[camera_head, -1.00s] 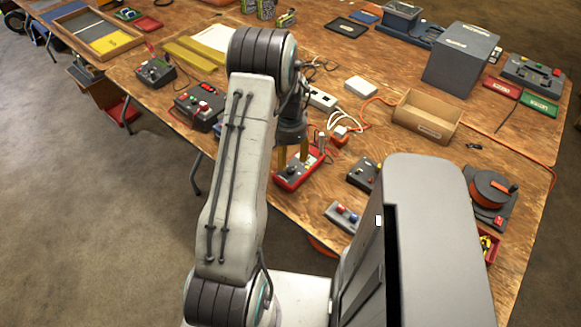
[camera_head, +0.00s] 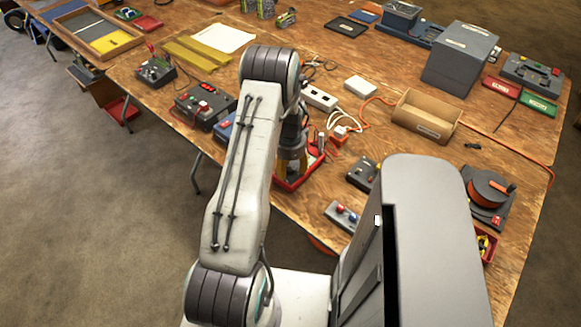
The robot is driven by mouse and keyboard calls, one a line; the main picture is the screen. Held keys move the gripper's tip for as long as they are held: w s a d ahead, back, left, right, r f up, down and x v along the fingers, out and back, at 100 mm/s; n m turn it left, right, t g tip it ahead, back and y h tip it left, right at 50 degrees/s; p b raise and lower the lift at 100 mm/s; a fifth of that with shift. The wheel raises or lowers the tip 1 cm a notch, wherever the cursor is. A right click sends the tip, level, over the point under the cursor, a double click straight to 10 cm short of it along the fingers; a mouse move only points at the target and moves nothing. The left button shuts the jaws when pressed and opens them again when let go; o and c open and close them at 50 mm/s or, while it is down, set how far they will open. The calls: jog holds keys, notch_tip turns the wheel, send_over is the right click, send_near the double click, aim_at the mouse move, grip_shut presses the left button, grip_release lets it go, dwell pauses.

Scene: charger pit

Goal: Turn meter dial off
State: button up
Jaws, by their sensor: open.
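The meter is a red-framed device (camera_head: 308,177) lying near the front edge of the wooden table. Most of its face, including the dial, is hidden behind my gripper and arm. My gripper (camera_head: 290,171) points down over the meter, with its yellow fingers apart on either side. It appears open and empty. I cannot tell whether the fingers touch the dial.
A blue device (camera_head: 223,127) and a dark box with red buttons (camera_head: 200,104) stand to the left. A power strip (camera_head: 319,97) with white cables is behind. Dark control boxes (camera_head: 362,174) stand to the right. An open cardboard box (camera_head: 427,113) is further right.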

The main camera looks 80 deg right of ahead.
dwell(0.3)
grip_shut()
dwell(0.4)
